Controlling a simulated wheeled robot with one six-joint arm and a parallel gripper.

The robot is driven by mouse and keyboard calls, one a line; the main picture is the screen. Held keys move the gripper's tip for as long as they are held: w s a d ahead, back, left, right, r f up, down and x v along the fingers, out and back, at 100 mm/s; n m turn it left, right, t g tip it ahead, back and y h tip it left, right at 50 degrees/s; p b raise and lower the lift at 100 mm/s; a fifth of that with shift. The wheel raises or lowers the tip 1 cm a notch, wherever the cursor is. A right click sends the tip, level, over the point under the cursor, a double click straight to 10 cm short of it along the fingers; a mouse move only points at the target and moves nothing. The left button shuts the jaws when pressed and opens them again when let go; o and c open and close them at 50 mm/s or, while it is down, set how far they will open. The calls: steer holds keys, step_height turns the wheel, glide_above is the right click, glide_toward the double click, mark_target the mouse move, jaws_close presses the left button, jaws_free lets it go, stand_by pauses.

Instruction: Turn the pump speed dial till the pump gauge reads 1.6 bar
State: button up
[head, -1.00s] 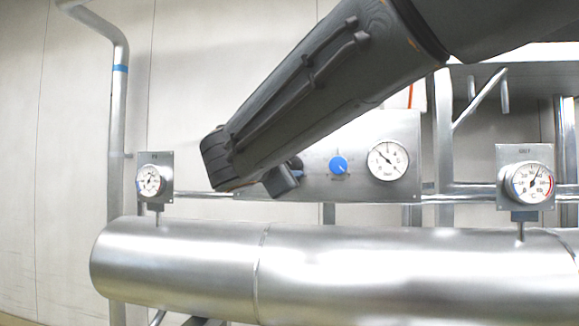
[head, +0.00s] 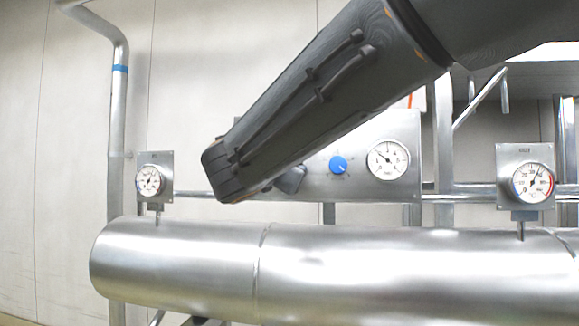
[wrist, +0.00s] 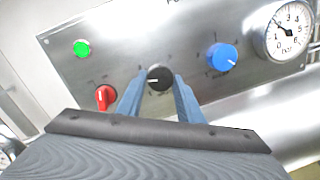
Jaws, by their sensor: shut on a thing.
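My gripper (wrist: 160,88) is shut on a black dial (wrist: 159,76) on the steel panel, with one blue finger on each side of it. The dial's white pointer mark faces left and slightly down in the wrist view. In the head view my arm hides this dial. The gauge marked bar (wrist: 287,32) is at the panel's right end, and also shows in the head view (head: 388,160). Its needle points to the upper left, in the low part of the scale; the exact value is too small to read.
A blue dial (wrist: 222,56) sits between the black dial and the gauge. A red switch (wrist: 105,97) and a green lamp (wrist: 82,48) are to the left. A large steel pipe (head: 400,270) runs below the panel. Two other gauges (head: 150,181) (head: 533,182) stand at either side.

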steer(key=shift+n, duration=0.6)
steer(key=o, duration=1.1)
steer(key=shift+c, duration=0.2)
steer(key=b+v, duration=0.1)
steer(key=v, duration=0.6)
steer(key=shift+s, duration=0.4)
steer(key=shift+f, duration=0.1)
